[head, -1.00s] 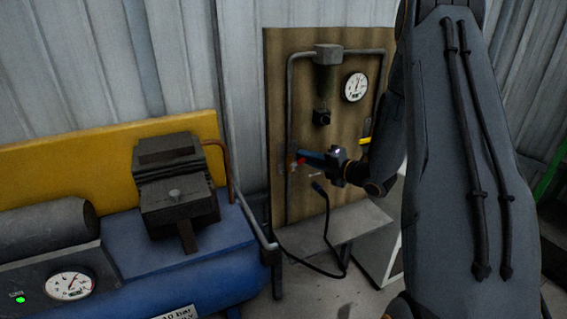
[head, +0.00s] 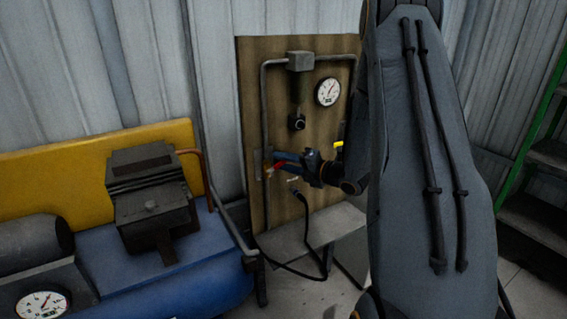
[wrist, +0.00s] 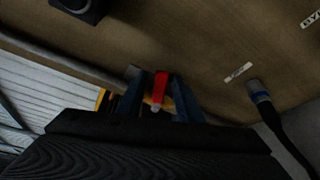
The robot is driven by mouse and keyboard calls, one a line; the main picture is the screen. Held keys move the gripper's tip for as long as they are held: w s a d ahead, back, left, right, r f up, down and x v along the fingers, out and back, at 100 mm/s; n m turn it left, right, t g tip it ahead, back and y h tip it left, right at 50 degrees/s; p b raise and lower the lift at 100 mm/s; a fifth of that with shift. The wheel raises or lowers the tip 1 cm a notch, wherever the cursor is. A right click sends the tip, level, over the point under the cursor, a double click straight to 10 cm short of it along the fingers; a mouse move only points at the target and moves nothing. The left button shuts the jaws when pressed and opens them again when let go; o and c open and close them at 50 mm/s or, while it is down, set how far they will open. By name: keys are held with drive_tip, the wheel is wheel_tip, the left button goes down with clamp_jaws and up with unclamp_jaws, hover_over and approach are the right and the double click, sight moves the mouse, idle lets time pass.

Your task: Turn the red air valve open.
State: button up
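The red air valve handle (head: 279,165) is on the pipe at the lower left of the wooden panel (head: 322,110). In the wrist view, the red handle (wrist: 160,86) stands between the two blue fingers of my gripper (wrist: 159,100), with a brass-coloured part below it. The fingers are apart, and a narrow gap seems to show on each side of the handle; contact is not clear. In the head view, my gripper (head: 283,160) reaches in from the right, its fingertips at the valve. The handle is partly hidden there by the fingers.
A round gauge (head: 327,91) and grey pipe (head: 265,110) are on the panel. A dark hose (head: 308,230) hangs below the valve. The blue compressor (head: 190,275) stands at left, green-framed steps (head: 535,130) at right. A pale ledge (head: 325,228) lies below the panel.

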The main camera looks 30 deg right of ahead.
drive_tip(key=v, duration=0.7)
drive_tip(key=shift+s+d+b, duration=0.2)
drive_tip(key=shift+s+b, duration=0.1)
drive_tip(key=shift+b, duration=0.15)
